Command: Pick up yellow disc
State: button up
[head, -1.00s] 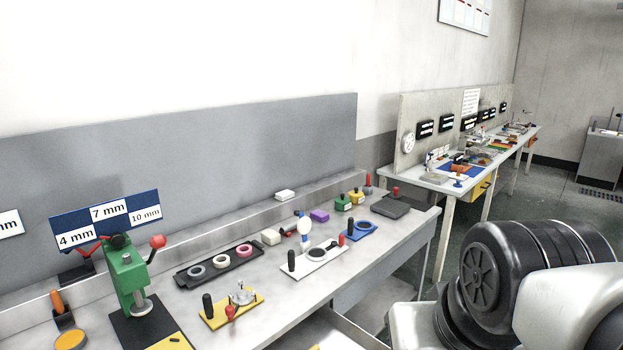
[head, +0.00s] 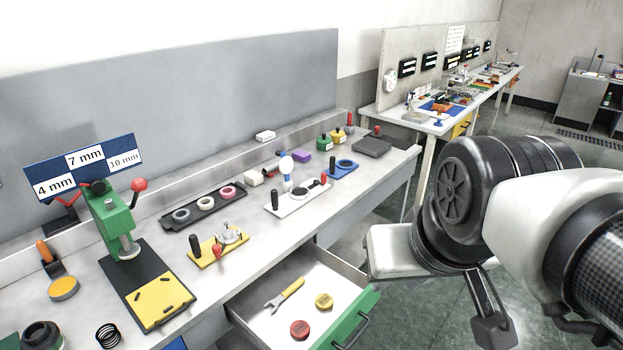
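A small yellow disc (head: 324,300) lies in the open drawer, at the right of its light floor. A red disc (head: 300,329) lies just in front of it, apart from it. A yellow-handled wrench (head: 285,294) lies to its left. My arm's end shows at the right, with a dark part that may be my gripper (head: 492,322), to the right of the drawer and apart from the disc. Its fingertips cannot be made out clearly, so I cannot tell whether it is open or shut. Nothing held is visible.
The drawer's green front (head: 350,318) with a dark handle is pulled out below the grey bench (head: 290,233). On the bench stand a green press (head: 113,222), a black tray of rings (head: 205,205) and several small fixtures. Open floor lies to the right.

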aim_at(323, 302)
jog(key=i+l+u, duration=0.1)
jog(key=u, duration=0.3)
jog(key=l+u, duration=0.25)
jog(key=u, duration=0.15)
jog(key=i+l+u, duration=0.1)
jog(key=u, duration=0.25)
jog(key=l+u, duration=0.4)
jog(key=l, duration=1.35)
jog(key=z, duration=0.05)
